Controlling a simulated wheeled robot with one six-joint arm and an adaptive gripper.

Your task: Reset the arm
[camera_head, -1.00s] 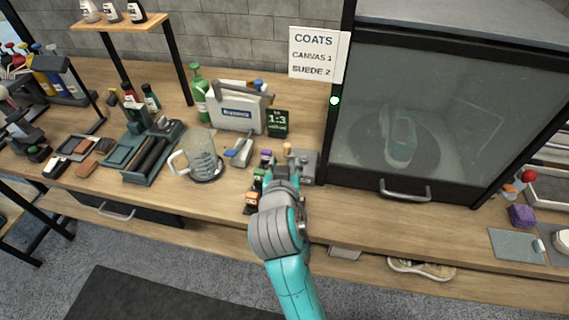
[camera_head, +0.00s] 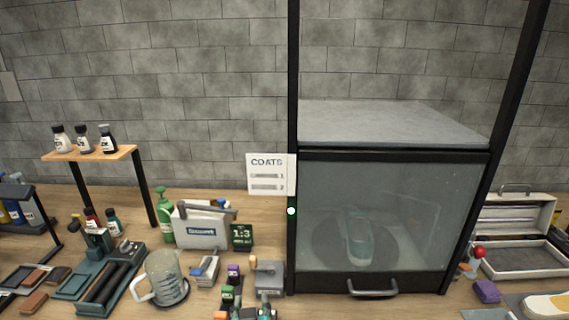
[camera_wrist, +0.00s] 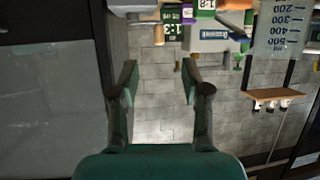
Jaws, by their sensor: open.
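My gripper (camera_wrist: 158,78) is open and empty in the wrist view, its two fingers apart with the grey block wall between and beyond them. In the head view a small teal and dark piece at the bottom edge seems to be part of my arm; the rest of it is out of frame. The wrist view shows the bench upside down, with its items along the top of the picture.
A purple block (camera_head: 487,291) lies at right.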

